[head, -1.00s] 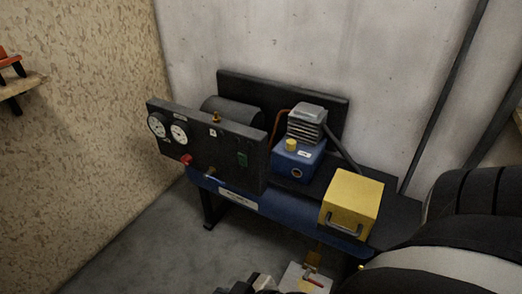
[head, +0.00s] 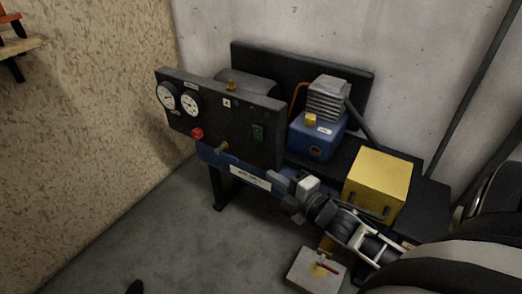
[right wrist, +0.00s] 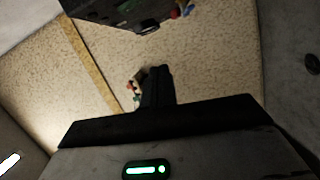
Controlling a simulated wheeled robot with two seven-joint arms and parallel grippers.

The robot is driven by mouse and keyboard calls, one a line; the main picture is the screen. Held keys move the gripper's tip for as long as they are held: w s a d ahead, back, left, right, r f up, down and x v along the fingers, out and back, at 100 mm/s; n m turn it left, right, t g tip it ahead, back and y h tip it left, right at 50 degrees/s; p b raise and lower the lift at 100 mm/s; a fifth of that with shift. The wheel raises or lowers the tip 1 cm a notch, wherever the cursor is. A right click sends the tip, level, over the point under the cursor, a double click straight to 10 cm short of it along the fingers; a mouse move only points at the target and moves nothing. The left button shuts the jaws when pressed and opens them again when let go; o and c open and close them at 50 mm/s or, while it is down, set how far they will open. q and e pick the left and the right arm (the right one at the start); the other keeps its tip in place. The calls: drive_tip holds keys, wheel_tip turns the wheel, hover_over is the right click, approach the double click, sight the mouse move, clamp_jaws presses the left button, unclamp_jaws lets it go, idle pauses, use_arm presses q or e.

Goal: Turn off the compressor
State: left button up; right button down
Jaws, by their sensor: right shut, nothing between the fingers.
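The compressor has a black panel (head: 225,118) with two round gauges, a red knob (head: 197,134), a green switch (head: 258,132) and a brass valve (head: 222,148). The panel and the red knob (right wrist: 175,12) also show at the top of the right wrist view. Behind the panel are a dark tank and a blue unit (head: 318,143) with a grey finned head. My right gripper (head: 280,180) is in front of the blue base, below and right of the green switch, apart from the panel. Its fingers (right wrist: 156,85) are shut and empty. My left gripper is not recognisable in view.
A yellow box (head: 377,180) with a handle stands on the bench's right end. A pale box with a red lever (head: 318,268) is low, below my right arm. A chipboard wall is left, a concrete wall behind.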

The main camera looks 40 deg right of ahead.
sight(261, 138)
drive_tip(key=n, duration=0.1)
drive_tip(key=w+d+r+n, duration=0.1)
drive_tip(key=d+n+t, duration=0.1)
drive_tip(key=shift+w+d+r+y, duration=0.15)
drive_tip(key=shift+d+r+y, duration=0.1)
drive_tip(key=shift+y, duration=0.15)
drive_tip(key=w, duration=0.3)
drive_tip(key=w+d, duration=0.1)
drive_tip(key=w, duration=0.3)
drive_tip(key=w+d+b, duration=0.1)
drive_tip(key=w, duration=0.3)
drive_tip(key=shift+w+d+r, duration=0.1)
drive_tip(key=shift+w+r, duration=0.1)
drive_tip(key=shift+r, duration=0.15)
